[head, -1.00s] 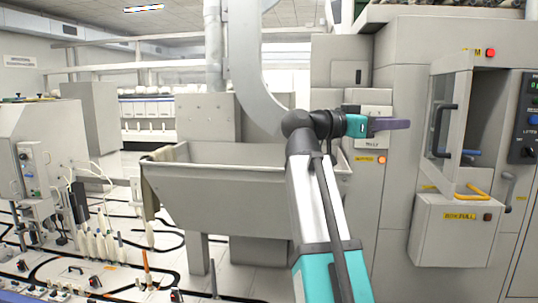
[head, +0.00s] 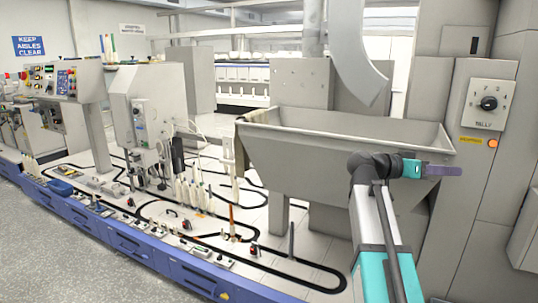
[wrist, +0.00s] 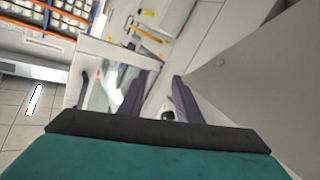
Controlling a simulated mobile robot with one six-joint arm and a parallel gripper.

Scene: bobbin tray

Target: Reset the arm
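My gripper (head: 442,170) shows in the head view at the right, at the end of my raised, bent arm. Its purple fingers point right, in front of the grey cabinet below the TALLY knob panel (head: 488,104). In the wrist view, my gripper (wrist: 158,88) has its two purple fingers apart with nothing visible between them. The teal and dark gripper body fills the bottom of that view.
A grey hopper (head: 345,155) stands just behind my arm, and the tall cabinet (head: 490,210) is at the right. A blue-edged bench (head: 125,235) with tracks and pegs runs along the left. Bare floor (head: 50,240) lies at the front left.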

